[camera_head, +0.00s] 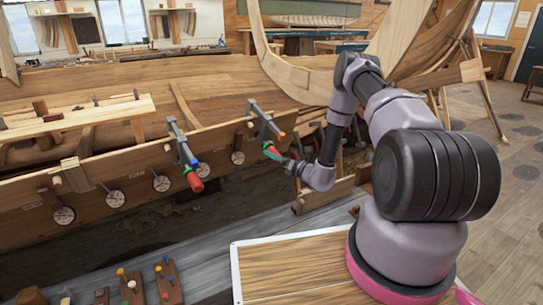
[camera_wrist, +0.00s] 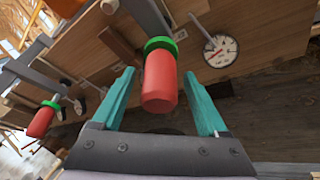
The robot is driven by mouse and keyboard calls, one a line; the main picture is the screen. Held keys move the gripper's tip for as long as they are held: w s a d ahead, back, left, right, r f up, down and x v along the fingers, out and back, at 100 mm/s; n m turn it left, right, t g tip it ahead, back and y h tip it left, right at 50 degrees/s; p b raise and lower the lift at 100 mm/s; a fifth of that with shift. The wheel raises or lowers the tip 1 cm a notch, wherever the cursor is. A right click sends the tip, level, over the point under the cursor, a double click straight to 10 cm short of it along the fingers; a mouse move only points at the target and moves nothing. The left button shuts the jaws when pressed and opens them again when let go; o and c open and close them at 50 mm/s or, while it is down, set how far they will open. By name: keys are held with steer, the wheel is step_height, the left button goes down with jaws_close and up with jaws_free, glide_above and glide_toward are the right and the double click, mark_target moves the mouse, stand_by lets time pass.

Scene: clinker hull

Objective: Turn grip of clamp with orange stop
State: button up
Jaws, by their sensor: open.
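The clamp with the orange stop (camera_head: 281,136) hangs on the upper edge of the hull plank in the head view, its grey bar sloping down. Its red grip (camera_wrist: 160,82), below a green collar (camera_wrist: 160,43), shows in the wrist view. My gripper (camera_wrist: 166,95) is open, with one teal finger on each side of this grip and a visible gap to each. In the head view my gripper (camera_head: 276,152) is just below the orange stop and partly hides the grip.
Another clamp with a red grip (camera_head: 195,184) stands to the left in the head view. A further red-gripped clamp (camera_wrist: 40,122) is at the left in the wrist view. A round dial (camera_wrist: 220,49) is close to the right finger. A bench (camera_head: 290,262) lies in front.

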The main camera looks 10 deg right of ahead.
steer(key=v, duration=0.9)
steer(key=shift+f, duration=0.1)
stand_by(0.4)
